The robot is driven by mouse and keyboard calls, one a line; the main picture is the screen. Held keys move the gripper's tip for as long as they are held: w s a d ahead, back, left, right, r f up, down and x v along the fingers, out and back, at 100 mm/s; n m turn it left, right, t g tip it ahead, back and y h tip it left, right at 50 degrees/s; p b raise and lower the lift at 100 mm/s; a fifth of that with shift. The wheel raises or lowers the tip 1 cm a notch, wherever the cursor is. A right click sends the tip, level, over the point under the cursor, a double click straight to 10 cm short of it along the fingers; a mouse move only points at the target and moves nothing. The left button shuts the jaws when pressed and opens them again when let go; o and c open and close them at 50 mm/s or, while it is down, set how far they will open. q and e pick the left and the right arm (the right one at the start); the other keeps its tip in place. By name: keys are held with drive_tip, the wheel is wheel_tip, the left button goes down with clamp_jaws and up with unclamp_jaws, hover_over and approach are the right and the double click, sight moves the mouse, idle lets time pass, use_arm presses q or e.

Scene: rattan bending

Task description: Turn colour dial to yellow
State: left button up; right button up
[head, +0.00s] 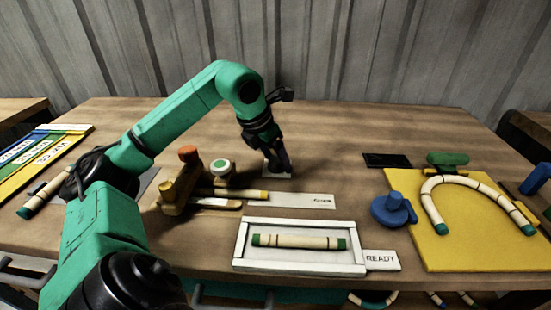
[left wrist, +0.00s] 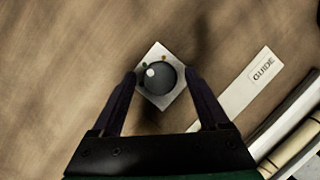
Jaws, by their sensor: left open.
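The colour dial (left wrist: 165,81) is a round dark grey knob on a pale square plate (left wrist: 152,53). A white dot on the knob lies at its upper left, close to a small green mark on the plate. A yellow mark (left wrist: 163,58) sits at the knob's top edge, to the right of the green one. My left gripper (left wrist: 162,75) is open, with one fingertip on either side of the knob; I cannot tell whether they touch it. In the head view my left gripper (head: 279,166) points down over the plate and hides the knob. My right gripper is not in view.
A guide strip (head: 306,201) lies close in front of the dial. A white tray (head: 240,261) holds a rattan piece, beside a READY label (head: 381,260). Wooden tools (head: 176,190) stand left. A yellow board (head: 464,258) bears bent rattan (head: 476,180) at right.

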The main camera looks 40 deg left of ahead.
use_arm(q)
clamp_jaws()
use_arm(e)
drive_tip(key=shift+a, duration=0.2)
